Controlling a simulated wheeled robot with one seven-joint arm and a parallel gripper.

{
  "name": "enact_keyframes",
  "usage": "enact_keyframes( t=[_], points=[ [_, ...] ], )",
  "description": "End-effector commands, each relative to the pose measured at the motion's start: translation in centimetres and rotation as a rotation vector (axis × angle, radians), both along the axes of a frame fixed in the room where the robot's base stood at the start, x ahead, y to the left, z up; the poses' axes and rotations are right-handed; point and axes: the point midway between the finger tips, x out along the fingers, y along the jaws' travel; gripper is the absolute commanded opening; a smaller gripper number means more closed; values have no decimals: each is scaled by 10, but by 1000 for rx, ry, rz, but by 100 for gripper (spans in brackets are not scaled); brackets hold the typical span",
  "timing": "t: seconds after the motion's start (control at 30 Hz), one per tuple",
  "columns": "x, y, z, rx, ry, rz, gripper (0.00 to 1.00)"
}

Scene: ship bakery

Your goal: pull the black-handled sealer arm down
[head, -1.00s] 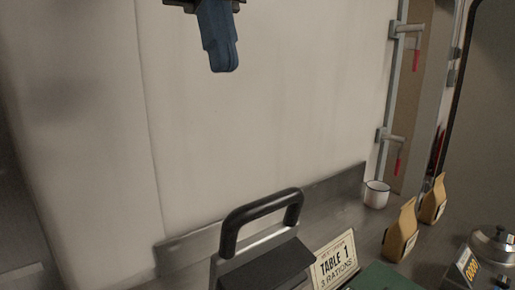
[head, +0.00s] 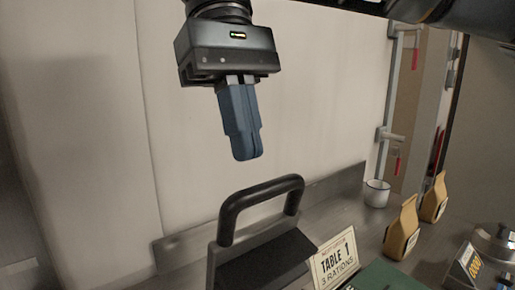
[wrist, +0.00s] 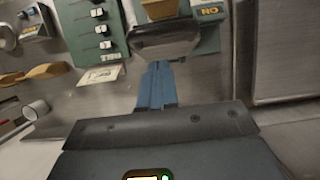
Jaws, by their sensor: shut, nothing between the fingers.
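The sealer arm's black U-shaped handle (head: 258,191) stands raised at the bottom middle of the head view, with its dark plate (head: 265,262) below. My gripper (head: 246,157) is above the handle, blue fingers pressed together and pointing down, with nothing between them. A gap shows between the fingertips and the handle in the head view. In the wrist view the blue fingers (wrist: 157,75) point at a dark rounded part (wrist: 165,47), which seems to be the handle; touch cannot be told there. The sealer's lower body is cut off in the head view.
A "TABLE 1, 3 RATIONS" card (head: 335,262) stands right of the sealer. Paper bags (head: 402,230), a white mug (head: 376,193) and a metal pot (head: 497,243) are farther right on the counter. A low backsplash and pale wall lie behind. A green panel (wrist: 92,30) shows in the wrist view.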

Motion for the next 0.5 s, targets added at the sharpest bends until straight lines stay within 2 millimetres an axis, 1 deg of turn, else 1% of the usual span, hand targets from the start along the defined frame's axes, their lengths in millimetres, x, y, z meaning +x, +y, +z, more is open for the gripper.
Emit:
enact_keyframes(
  t=[0.1, 0.2, 0.5],
  points=[
    [-10, -8, -4, 1, -1, 1, 0],
    [-16, -11, -8, 0, 0, 0, 0],
    [-21, -14, -10, 0, 0, -1, 0]
  ],
)
